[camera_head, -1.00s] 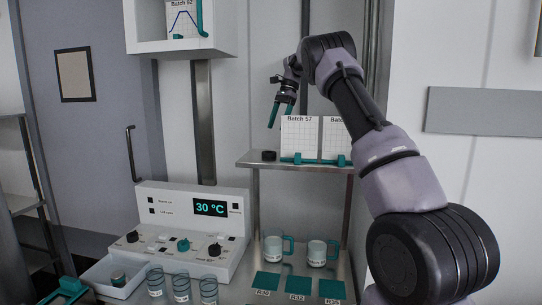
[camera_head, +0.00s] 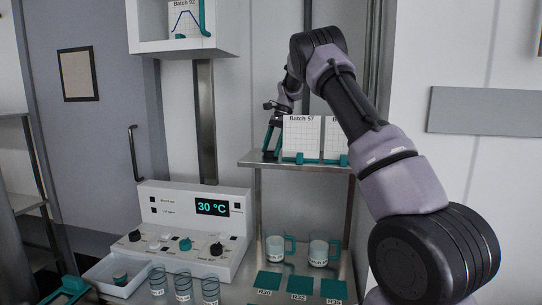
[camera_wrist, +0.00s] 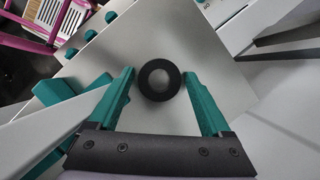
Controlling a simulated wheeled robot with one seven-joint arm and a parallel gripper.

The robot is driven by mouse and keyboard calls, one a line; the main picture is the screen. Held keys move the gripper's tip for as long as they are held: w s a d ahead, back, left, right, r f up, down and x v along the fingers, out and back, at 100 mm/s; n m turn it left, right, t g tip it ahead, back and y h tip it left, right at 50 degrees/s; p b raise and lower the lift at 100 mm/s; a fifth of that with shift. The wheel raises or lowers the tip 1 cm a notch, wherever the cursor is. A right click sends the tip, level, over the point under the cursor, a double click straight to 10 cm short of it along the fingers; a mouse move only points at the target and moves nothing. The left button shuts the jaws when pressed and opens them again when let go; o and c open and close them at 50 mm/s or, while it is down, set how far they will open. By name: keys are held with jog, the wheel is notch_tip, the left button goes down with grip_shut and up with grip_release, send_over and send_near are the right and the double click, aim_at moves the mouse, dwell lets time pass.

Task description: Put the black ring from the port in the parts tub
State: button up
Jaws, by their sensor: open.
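The black ring (camera_wrist: 145,82) lies flat on a grey metal shelf (camera_wrist: 235,88) in the wrist view. A lighter grey round centre shows through it; I cannot tell whether that is a port or the bare shelf. My gripper (camera_wrist: 159,76) is open, with one teal fingertip on each side of the ring and a gap on both sides. In the head view my gripper (camera_head: 268,147) points down at the shelf's left end and hides the ring. A white open tub (camera_head: 100,273) at lower left, perhaps the parts tub, holds a small jar-like item (camera_head: 120,278).
Batch chart cards (camera_head: 300,135) in teal holders stand on the shelf just right of my gripper. Below are two handled cups (camera_head: 275,249) and teal mats (camera_head: 268,280). A control box (camera_head: 195,225) reading 30 °C and several glass jars (camera_head: 183,288) stand near the tub.

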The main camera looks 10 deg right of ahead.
jog(key=c, duration=1.3)
jog(key=shift+o, duration=0.2)
